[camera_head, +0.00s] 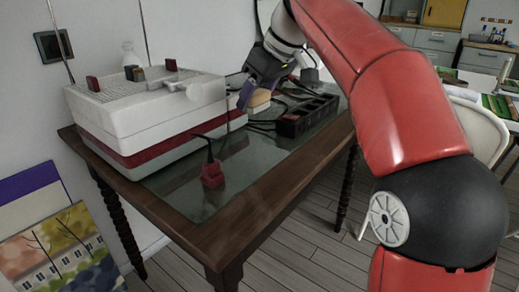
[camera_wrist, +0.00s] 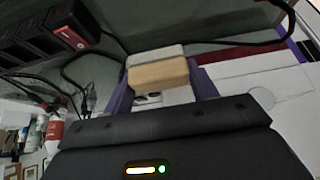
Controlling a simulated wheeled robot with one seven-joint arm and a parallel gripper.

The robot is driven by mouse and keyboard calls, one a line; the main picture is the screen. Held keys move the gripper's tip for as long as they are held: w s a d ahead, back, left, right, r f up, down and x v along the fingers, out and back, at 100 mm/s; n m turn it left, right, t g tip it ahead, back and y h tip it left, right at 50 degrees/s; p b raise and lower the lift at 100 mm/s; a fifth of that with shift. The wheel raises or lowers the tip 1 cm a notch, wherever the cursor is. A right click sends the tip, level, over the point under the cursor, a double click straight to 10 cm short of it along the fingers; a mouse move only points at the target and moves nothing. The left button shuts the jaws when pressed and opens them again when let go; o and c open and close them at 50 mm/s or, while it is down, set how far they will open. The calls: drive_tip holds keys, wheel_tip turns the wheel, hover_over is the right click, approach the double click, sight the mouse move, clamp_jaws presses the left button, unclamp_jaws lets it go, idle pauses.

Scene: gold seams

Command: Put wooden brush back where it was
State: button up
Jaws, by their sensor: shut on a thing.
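The wooden brush (camera_wrist: 158,75) is a tan wooden block with a paler grey layer along one side, held between the purple fingers in the wrist view. In the head view the brush (camera_head: 259,100) shows as a small tan piece at the fingertips. My gripper (camera_head: 250,97) is shut on it, close beside the right end of the white machine, above the glass-topped table (camera_head: 190,231). In the wrist view my gripper (camera_wrist: 160,85) has a finger on each side of the brush. I cannot tell whether the brush touches the table.
The white and red machine (camera_head: 150,115) fills the table's left part. A black slotted holder (camera_head: 306,116) and loose cables lie to the right. The glass between is mostly clear.

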wheel_tip(320, 180, down, 10)
drive_tip(key=b, duration=0.2)
drive_tip(key=shift+r+b, duration=0.25)
drive_tip(key=shift+b, duration=0.15)
drive_tip(key=shift+f, duration=0.15)
drive_tip(key=o, duration=1.1)
drive_tip(key=shift+c, duration=0.2)
drive_tip(key=shift+r, duration=0.25)
drive_tip(key=p+v, duration=0.3)
drive_tip(key=v, duration=0.8)
drive_tip(key=shift+s+d+r, duration=0.15)
drive_tip(key=shift+s+r, duration=0.05)
drive_tip(key=shift+r, duration=0.15)
